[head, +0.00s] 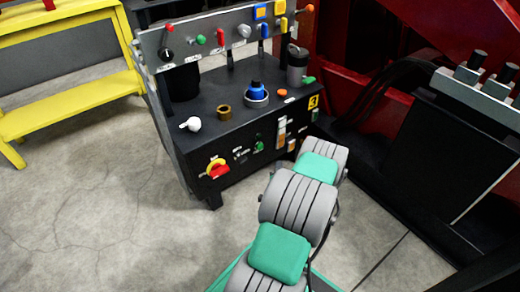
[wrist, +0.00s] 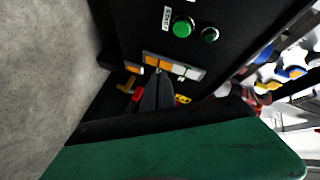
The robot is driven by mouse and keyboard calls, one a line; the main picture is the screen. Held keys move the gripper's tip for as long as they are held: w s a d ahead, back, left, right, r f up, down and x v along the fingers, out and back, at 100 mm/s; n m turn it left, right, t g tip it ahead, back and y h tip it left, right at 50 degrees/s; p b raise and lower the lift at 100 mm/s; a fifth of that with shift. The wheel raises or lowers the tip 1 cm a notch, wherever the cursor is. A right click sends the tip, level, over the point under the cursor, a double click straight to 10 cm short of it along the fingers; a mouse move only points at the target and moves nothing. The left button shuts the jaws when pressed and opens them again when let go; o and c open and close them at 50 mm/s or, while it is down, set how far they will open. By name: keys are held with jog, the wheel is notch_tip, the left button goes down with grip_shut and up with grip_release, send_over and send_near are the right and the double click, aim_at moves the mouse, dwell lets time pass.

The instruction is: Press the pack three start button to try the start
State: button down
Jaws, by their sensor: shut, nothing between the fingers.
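The pack three start button is a round green button (wrist: 183,27) on the black front panel, beside a START label (wrist: 166,18) in the wrist view. A darker green round piece (wrist: 209,34) is next to it. In the head view the green start button (head: 259,146) is on the front of the black pack (head: 240,170), which has a yellow 3 plate (head: 314,101). My gripper (wrist: 157,74) is shut and empty, its tips over the orange and white panel pieces, apart from the button. In the head view my arm hides it.
A red and yellow rotary switch (head: 217,168) is on the panel's left. A rail of levers and knobs (head: 215,38) stands above the pack. A blue-capped filler (head: 257,94) is on top. A yellow bench (head: 70,110) is at left; open floor lies before the pack.

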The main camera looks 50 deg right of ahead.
aim_at(260, 147)
jog(key=shift+w, duration=0.1)
jog(key=w+d+p, duration=0.2)
jog(key=w+p, duration=0.3)
jog(key=w, duration=0.3)
jog(key=shift+w, duration=0.25)
dwell(1.7)
jog(key=shift+w+p, duration=0.35)
jog(key=shift+w, duration=0.05)
